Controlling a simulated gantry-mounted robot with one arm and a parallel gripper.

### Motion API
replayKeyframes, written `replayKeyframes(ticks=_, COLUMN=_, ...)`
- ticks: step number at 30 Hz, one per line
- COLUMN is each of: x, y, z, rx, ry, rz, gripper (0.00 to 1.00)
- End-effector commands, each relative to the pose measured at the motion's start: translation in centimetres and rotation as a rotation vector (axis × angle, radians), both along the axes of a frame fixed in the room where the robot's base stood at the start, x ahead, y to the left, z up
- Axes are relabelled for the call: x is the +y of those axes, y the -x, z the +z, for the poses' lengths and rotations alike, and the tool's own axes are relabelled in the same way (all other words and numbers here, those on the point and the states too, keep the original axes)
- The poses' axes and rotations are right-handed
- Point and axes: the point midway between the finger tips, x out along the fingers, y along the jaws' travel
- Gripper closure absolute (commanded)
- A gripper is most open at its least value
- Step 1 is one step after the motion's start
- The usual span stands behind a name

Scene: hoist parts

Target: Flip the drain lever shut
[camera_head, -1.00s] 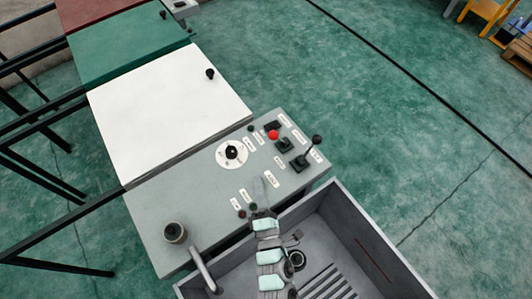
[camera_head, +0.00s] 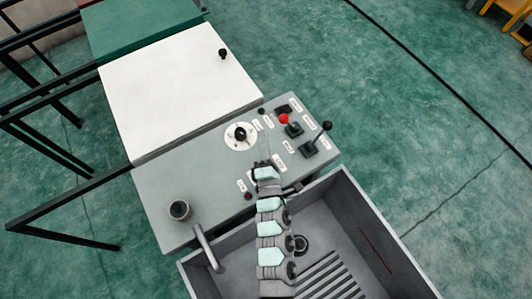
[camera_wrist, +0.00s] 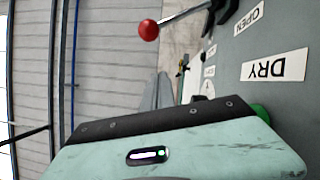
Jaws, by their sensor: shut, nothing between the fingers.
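The grey control panel (camera_head: 215,165) carries two levers at its right side. One has a red ball knob (camera_head: 284,119); the other has a black ball knob (camera_head: 327,126) and leans up to the right. I cannot read in the head view which lever is the drain one. In the wrist view the red-knobbed lever (camera_wrist: 149,30) sticks out leftwards from its mount, near an OPEN label (camera_wrist: 249,18). My gripper (camera_head: 263,155) is shut and empty over the panel, left of and apart from both levers. Its fingers (camera_wrist: 158,93) partly show in the wrist view.
A round white dial (camera_head: 240,136) with a black knob lies left of my gripper. A DRY label (camera_wrist: 276,66) shows in the wrist view. A grey basin (camera_head: 355,220) with a slatted floor and a spout (camera_head: 207,248) are in front. A white lid (camera_head: 175,90) lies behind.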

Motion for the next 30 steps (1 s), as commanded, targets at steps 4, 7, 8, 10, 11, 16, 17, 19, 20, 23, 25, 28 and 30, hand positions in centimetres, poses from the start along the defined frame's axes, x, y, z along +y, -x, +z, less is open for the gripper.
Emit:
replayKeyframes(ticks=4, x=-1.1, y=-1.6, z=0.8, rx=-0.003, ry=0.004, rz=-0.001, gripper=1.00)
replayKeyframes(ticks=7, x=-2.2, y=-2.0, z=1.0, rx=-0.003, ry=0.004, rz=0.000, gripper=1.00)
replayKeyframes(ticks=8, x=-2.5, y=-2.1, z=1.1, rx=-0.001, ry=0.003, rz=0.000, gripper=1.00)
replayKeyframes(ticks=10, x=-2.9, y=-2.2, z=1.2, rx=-0.001, ry=0.002, rz=0.000, gripper=1.00)
replayKeyframes(ticks=11, x=-3.1, y=-2.3, z=1.3, rx=-0.001, ry=0.002, rz=0.000, gripper=1.00)
replayKeyframes(ticks=16, x=-3.4, y=-2.4, z=1.3, rx=-0.001, ry=0.001, rz=0.000, gripper=1.00)
replayKeyframes(ticks=17, x=-3.4, y=-2.4, z=1.3, rx=-0.001, ry=0.001, rz=0.000, gripper=1.00)
replayKeyframes(ticks=19, x=-3.4, y=-2.4, z=1.3, rx=-0.001, ry=0.001, rz=0.000, gripper=1.00)
replayKeyframes(ticks=20, x=-3.4, y=-2.4, z=1.3, rx=-0.001, ry=0.001, rz=0.000, gripper=1.00)
replayKeyframes(ticks=23, x=-3.4, y=-2.4, z=1.3, rx=-0.001, ry=0.000, rz=0.000, gripper=1.00)
replayKeyframes(ticks=25, x=-3.6, y=-2.4, z=1.4, rx=0.001, ry=-0.001, rz=-0.002, gripper=1.00)
replayKeyframes(ticks=28, x=-4.2, y=-2.4, z=1.6, rx=0.007, ry=-0.012, rz=-0.010, gripper=1.00)
replayKeyframes(ticks=30, x=-5.1, y=-2.5, z=1.9, rx=0.017, ry=-0.026, rz=-0.023, gripper=1.00)
